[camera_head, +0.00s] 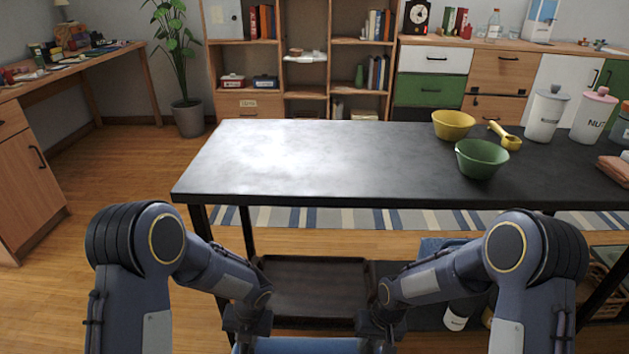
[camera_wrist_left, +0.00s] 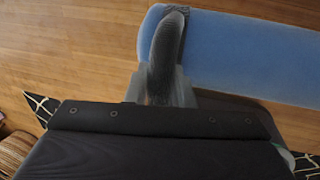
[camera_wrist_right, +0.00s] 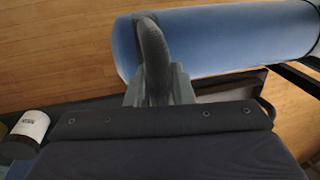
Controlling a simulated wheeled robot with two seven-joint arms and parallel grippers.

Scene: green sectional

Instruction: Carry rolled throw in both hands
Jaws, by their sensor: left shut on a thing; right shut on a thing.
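The rolled throw is a light blue cylinder (camera_head: 300,345), cut off by the bottom edge of the head view and lying crosswise between my two hands. My left gripper (camera_head: 246,322) is shut on it near one end; the left wrist view shows the finger (camera_wrist_left: 168,50) over the blue roll (camera_wrist_left: 250,55). My right gripper (camera_head: 381,325) is shut on it near the other end; the right wrist view shows the finger (camera_wrist_right: 152,55) over the roll (camera_wrist_right: 235,40). Most of the roll is below the head view.
A black-topped table (camera_head: 300,165) stands ahead, with a yellow bowl (camera_head: 453,124), a green bowl (camera_head: 481,158) and canisters (camera_head: 546,114) on its right side. Its left half is bare. A lower shelf (camera_head: 310,280) holds a dark tray. Wood floor is open at left.

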